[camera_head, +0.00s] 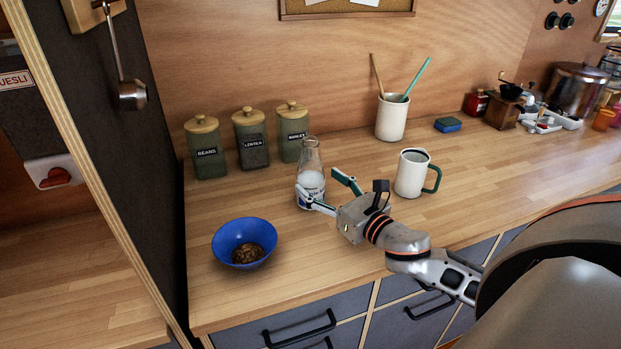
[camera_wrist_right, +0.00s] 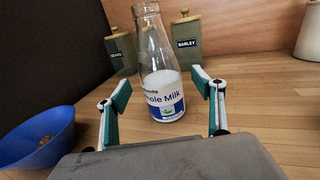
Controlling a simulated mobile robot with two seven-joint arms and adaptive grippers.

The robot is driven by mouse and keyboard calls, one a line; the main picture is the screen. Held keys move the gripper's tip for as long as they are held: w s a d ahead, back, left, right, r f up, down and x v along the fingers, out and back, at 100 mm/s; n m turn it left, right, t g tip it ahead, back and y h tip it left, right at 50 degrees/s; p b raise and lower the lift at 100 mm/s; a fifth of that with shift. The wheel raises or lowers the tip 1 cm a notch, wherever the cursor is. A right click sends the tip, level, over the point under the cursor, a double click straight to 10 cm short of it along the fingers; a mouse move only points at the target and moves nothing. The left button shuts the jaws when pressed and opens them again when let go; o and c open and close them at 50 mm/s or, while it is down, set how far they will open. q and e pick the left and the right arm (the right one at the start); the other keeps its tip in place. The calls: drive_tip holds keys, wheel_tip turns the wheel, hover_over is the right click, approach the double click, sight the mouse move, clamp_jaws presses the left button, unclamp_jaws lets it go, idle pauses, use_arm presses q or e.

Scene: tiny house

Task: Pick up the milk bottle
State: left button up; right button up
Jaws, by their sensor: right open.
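The milk bottle (camera_head: 311,182) is clear glass, part full of white milk, with a white and blue label. It stands upright on the wooden counter. My right gripper (camera_head: 322,188) is open, low over the counter, and points at the bottle from the right in the head view. In the right wrist view the milk bottle (camera_wrist_right: 163,85) stands in front of the palm, framed by the two spread fingers of the gripper (camera_wrist_right: 161,92). No grip on it shows. Whether the fingertips reach past its sides is hard to tell. My left gripper is not in view.
A blue bowl (camera_head: 244,243) with brown contents stands left of the gripper. Several green canisters (camera_head: 252,142) line the wall behind the bottle. A white mug (camera_head: 411,175) stands close to the right of the gripper, with a utensil cup (camera_head: 391,118) behind it.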

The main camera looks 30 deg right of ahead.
drive_tip(key=shift+w+a+f, duration=0.1)
drive_tip(key=shift+w, duration=1.25)
drive_tip(key=c, duration=1.7)
drive_tip(key=shift+c, duration=0.6)
drive_tip(key=shift+r, duration=0.25)
